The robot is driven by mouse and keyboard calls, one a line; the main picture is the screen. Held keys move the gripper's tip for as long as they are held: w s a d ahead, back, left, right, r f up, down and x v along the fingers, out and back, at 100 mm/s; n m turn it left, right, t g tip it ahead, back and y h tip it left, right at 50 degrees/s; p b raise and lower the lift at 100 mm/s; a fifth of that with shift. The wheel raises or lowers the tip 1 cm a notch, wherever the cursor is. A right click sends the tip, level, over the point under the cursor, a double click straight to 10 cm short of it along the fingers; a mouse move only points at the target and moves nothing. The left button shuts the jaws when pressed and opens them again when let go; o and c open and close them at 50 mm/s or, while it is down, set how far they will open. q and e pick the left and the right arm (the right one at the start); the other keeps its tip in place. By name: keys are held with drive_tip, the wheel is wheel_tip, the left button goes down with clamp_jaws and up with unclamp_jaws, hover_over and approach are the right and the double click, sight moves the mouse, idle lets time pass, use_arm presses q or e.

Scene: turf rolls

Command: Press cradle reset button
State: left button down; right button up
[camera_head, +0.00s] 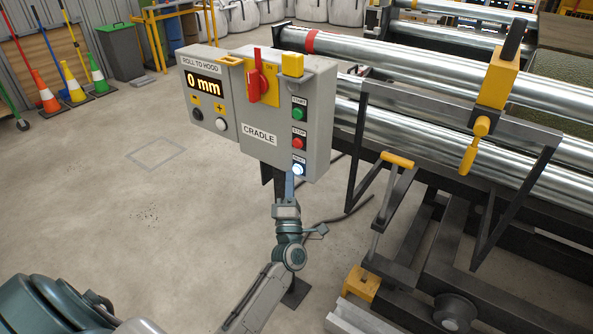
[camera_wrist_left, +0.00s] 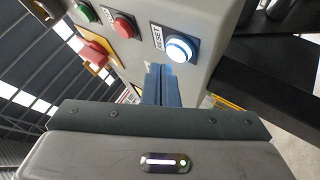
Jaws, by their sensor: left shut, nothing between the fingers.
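The cradle reset button (camera_head: 298,169) is a round button lit white-blue, low on the right part of the grey cradle control box (camera_head: 262,150). It also shows in the left wrist view (camera_wrist_left: 179,49), beside its RESET label. My left gripper (camera_head: 290,178) is shut and empty, its fingertips just below the button. In the left wrist view the closed blue fingers (camera_wrist_left: 161,78) point at the panel just beneath the button. I cannot tell whether they touch it. My right gripper is not in view.
Above the reset button are the red stop button (camera_head: 299,143), the green start button (camera_head: 299,114) and a red rotary switch (camera_head: 257,82). Metal rollers and a dark frame with yellow handles (camera_head: 398,160) stand close on the right. The floor on the left is open.

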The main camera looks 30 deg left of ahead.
use_arm(q)
drive_tip(key=shift+w, duration=0.1)
drive_tip(key=shift+w, duration=0.35)
drive_tip(key=shift+w+b, duration=0.3)
drive_tip(key=shift+w, duration=0.1)
idle(0.7)
drive_tip(key=shift+s, duration=0.1)
drive_tip(key=shift+s+p, duration=0.3)
drive_tip(key=shift+s, duration=0.45)
drive_tip(key=shift+s, duration=0.1)
drive_tip(key=shift+s+a+p, duration=0.2)
drive_tip(key=shift+s+p, duration=0.55)
drive_tip(key=shift+s, duration=1.65)
